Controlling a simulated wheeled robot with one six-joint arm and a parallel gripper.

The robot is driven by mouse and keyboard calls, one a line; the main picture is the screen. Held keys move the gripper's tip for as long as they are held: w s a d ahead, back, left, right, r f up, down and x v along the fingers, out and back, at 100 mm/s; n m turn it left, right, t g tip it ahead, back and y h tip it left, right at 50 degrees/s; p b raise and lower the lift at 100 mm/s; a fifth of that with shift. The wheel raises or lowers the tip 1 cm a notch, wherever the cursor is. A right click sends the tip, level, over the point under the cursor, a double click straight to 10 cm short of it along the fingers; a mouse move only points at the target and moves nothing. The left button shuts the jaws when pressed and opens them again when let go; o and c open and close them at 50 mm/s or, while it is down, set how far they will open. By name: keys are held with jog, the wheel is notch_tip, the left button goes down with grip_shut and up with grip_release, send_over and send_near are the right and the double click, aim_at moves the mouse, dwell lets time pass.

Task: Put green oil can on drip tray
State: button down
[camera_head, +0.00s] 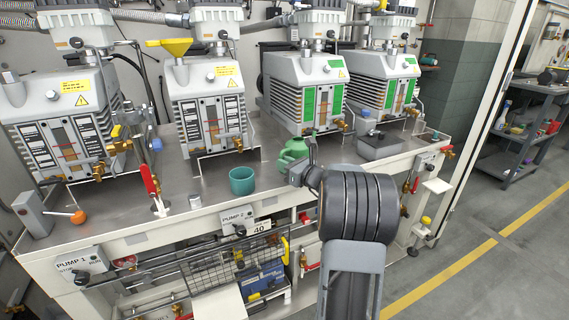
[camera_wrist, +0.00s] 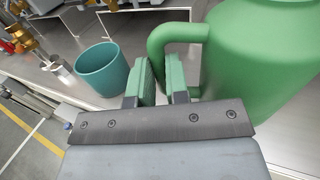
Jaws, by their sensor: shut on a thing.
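The green oil can (camera_head: 292,150) is on or just above the metal bench top, right of the teal cup; I cannot tell if its base touches. In the wrist view the can's large body (camera_wrist: 262,60) fills the right side, with its handle loop toward my gripper. My gripper (camera_head: 307,165) is at the can's near side. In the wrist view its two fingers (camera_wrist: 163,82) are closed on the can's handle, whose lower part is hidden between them. A shallow dark-topped tray (camera_head: 432,135) at the bench's right end may be the drip tray; I cannot be sure.
A teal cup (camera_head: 242,181) stands close to the left of my gripper. A grey box (camera_head: 381,146) stands between the can and the right end. Several vacuum pumps (camera_head: 307,90) line the back. A red-handled valve (camera_head: 151,182) and a small metal cylinder (camera_head: 195,201) are further left.

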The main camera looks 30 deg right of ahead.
jog(key=shift+f, duration=0.15)
jog(key=shift+f+b, duration=0.55)
jog(key=shift+f, duration=0.3)
dwell(0.6)
jog(key=c, duration=1)
grip_release()
jog(key=shift+c, duration=0.2)
jog(key=c, duration=0.4)
jog(key=shift+s, duration=0.15)
jog(key=shift+p+v, duration=0.45)
jog(key=shift+v, duration=6.9)
